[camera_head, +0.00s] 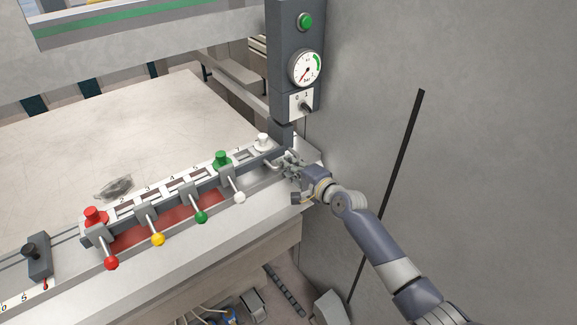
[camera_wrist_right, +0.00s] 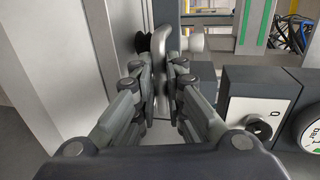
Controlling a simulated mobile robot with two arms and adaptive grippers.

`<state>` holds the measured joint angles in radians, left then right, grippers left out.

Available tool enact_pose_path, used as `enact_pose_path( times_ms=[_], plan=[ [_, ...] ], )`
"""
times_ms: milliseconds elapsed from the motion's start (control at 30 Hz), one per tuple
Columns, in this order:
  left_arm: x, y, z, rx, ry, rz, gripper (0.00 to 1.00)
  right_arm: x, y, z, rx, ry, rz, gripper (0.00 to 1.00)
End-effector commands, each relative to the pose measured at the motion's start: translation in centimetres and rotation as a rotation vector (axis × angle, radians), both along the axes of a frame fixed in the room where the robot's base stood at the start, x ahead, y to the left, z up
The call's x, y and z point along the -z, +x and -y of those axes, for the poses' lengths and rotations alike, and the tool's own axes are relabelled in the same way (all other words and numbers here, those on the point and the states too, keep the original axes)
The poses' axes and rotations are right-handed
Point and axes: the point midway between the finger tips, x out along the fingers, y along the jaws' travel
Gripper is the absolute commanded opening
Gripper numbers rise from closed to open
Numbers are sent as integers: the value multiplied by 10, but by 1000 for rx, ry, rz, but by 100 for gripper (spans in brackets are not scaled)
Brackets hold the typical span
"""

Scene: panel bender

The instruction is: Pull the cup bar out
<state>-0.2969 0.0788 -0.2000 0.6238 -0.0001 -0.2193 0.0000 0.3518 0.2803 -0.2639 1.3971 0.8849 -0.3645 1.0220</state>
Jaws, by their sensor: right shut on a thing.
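The cup bar (camera_head: 185,188) is a long grey rail lying along the front edge of the pale table. It carries red, green and white caps on top and levers with red, yellow, green and white balls. My right gripper (camera_head: 286,163) is at the bar's right end, shut on its handle (camera_head: 271,164). In the right wrist view, the right gripper's fingers (camera_wrist_right: 165,75) close around the upright grey handle (camera_wrist_right: 172,45). The fingers partly hide the handle. My left gripper is in neither view.
A dark post with a green button, gauge (camera_head: 306,68) and switch (camera_head: 301,103) stands just behind the bar's right end. A grey wall (camera_head: 470,150) rises to the right. A dark crumpled piece (camera_head: 113,188) lies on the table (camera_head: 95,130). A slider block (camera_head: 39,257) sits at left.

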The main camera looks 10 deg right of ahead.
Motion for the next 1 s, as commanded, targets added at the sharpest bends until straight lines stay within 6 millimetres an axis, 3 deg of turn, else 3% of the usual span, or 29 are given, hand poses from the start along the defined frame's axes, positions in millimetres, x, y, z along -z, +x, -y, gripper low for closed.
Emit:
enact_pose_path(
  times_ms=[267,300,367,767,1000],
  plan=[
    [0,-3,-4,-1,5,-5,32,5,-2,1,-1,-3,-8,0],
    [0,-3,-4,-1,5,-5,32,5,-2,1,-1,-4,-9,18],
    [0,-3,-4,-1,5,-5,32,5,-2,1,-1,-4,-9,31],
    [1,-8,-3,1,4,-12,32,2,-3,1,0,-2,-5,31],
    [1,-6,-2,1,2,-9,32,-3,-28,12,0,-1,-6,31]
  ],
)
